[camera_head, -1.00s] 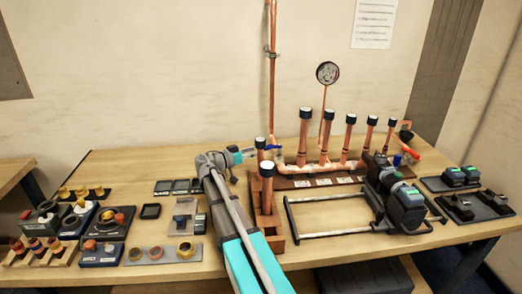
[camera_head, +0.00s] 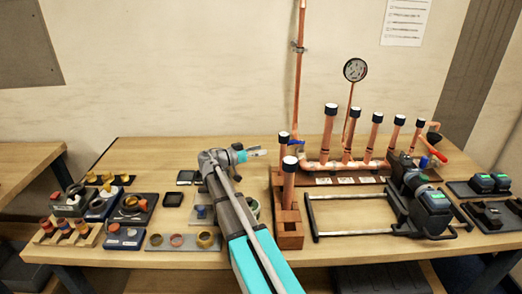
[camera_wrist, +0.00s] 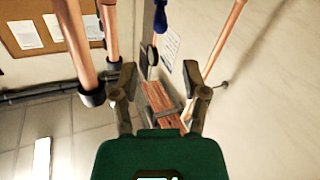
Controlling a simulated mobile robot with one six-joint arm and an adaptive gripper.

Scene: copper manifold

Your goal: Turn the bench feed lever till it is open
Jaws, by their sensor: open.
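The copper manifold (camera_head: 345,165) stands on the bench with several black-capped upright pipes. A blue lever (camera_head: 297,142) sits at its left end, by the tall wall pipe, and a red lever (camera_head: 439,157) at its right end. Neither is labelled legibly, so I cannot tell which is the bench feed lever. My gripper (camera_head: 262,153) is left of the blue lever, apart from it. In the wrist view my gripper (camera_wrist: 160,90) is open with nothing between its fingers, and a blue handle (camera_wrist: 160,18) shows beyond, near the top.
A round gauge (camera_head: 355,69) rises behind the manifold. A wooden block (camera_head: 288,238) with upright pipes stands just right of my arm. A black frame (camera_head: 365,232) and a press tool (camera_head: 433,205) lie to the right. Small trays with fittings (camera_head: 68,232) fill the left.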

